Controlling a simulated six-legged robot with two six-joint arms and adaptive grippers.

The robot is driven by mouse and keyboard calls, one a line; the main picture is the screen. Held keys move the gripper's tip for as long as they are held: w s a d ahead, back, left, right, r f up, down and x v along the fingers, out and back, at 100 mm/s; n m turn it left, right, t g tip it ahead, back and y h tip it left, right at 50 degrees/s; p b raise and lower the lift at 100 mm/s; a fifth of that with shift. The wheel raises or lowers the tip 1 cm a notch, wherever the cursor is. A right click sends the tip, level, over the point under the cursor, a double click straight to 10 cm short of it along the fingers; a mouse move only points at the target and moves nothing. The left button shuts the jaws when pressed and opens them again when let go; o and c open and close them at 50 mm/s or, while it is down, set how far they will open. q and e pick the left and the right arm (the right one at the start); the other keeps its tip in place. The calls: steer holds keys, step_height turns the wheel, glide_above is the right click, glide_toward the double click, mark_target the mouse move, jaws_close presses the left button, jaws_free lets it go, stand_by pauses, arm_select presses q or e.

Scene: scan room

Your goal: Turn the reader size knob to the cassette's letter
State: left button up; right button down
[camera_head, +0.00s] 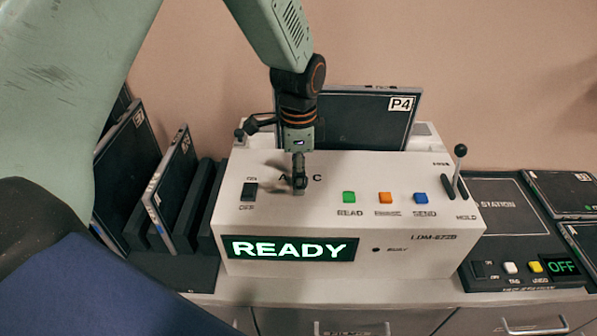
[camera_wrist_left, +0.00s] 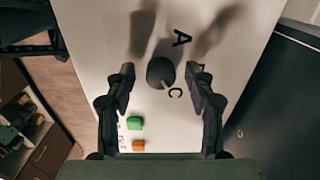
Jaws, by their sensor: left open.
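The white reader (camera_head: 360,225) stands on the counter with its screen (camera_head: 291,249) lit READY. A dark cassette (camera_head: 362,118) labelled P4 stands upright in its back; I see no A or C size letter on it. My left gripper (camera_head: 299,188) is over the reader's sloped face, hiding the knob in the head view. In the left wrist view the round black knob (camera_wrist_left: 160,71) lies between the open fingers of that gripper (camera_wrist_left: 163,78), apart from both. Its pale mark seems to point toward the letter C. My right gripper is out of view.
A black switch (camera_head: 249,191) marked OFF is left of the knob. Green (camera_head: 349,197), orange (camera_head: 385,198) and blue (camera_head: 420,198) buttons and a HOLD lever (camera_head: 455,172) are to the right. Dark cassettes (camera_head: 127,176) stand in a rack at left; a station (camera_head: 510,235) showing OFF stands at right.

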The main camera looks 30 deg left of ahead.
arm_select(q)
steer(key=shift+s+r, duration=0.1)
steer(key=shift+w+d, duration=0.15)
steer(key=shift+w, duration=0.15)
steer(key=c, duration=0.4)
steer(key=shift+s, duration=0.15)
steer(key=c, duration=0.5)
jaws_close()
